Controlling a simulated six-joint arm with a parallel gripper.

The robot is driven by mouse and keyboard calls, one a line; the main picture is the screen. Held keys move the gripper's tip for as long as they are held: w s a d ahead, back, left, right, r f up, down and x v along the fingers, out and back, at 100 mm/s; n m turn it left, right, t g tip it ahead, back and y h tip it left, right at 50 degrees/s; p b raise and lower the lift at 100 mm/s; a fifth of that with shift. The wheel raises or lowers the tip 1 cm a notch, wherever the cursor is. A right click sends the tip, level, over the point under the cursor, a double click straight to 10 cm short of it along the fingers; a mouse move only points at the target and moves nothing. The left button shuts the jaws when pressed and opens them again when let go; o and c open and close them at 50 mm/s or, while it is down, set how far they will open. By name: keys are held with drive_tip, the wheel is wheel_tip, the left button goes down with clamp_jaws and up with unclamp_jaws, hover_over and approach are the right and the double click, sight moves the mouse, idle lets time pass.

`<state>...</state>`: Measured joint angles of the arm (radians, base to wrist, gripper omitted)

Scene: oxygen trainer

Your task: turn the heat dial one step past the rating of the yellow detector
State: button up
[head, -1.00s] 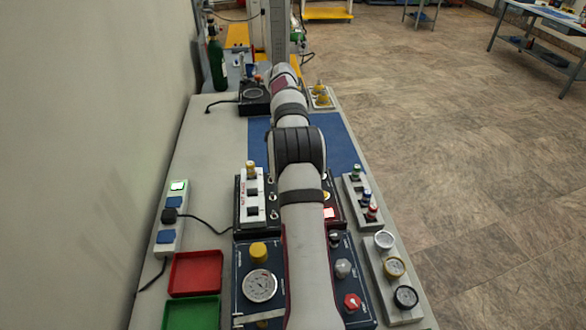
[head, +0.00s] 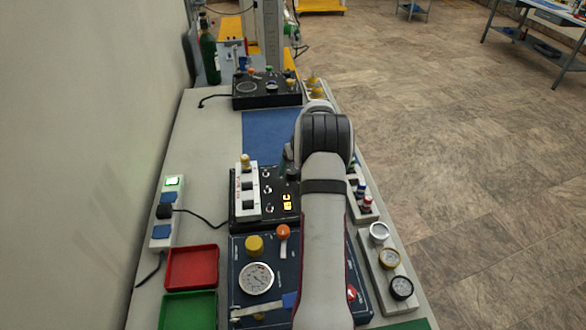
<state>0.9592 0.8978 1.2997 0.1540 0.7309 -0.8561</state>
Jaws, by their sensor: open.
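A small yellow-topped piece (head: 246,161) stands at the far end of a white slotted block (head: 246,193); it may be the yellow detector, and its rating is too small to read. The block sits on a black panel box (head: 268,216) with small switches and a lit amber display (head: 287,201). I cannot tell which control is the heat dial; part of the panels is hidden behind my arm. My arm runs from the bottom centre up to a bent joint. My gripper is hidden behind it.
A blue panel (head: 240,262) in front holds a yellow knob (head: 254,244), an orange knob (head: 283,232) and a gauge (head: 256,278). Red (head: 192,266) and green (head: 188,311) trays lie left. A gauge rack (head: 385,279) stands right. A blue mat (head: 262,136) looks clear.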

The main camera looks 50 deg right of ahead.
drive_tip(key=shift+w+f, duration=0.2)
drive_tip(key=shift+f, duration=0.3)
clamp_jaws()
drive_tip(key=shift+m, duration=0.3)
drive_tip(key=m+g+h, duration=0.1)
drive_tip(key=m, duration=0.2)
drive_tip(key=shift+m, duration=0.3)
drive_tip(key=shift+w+a+m+g+h, duration=0.1)
drive_tip(key=shift+m+g+h, duration=0.5)
drive_tip(key=shift+m, duration=1.2)
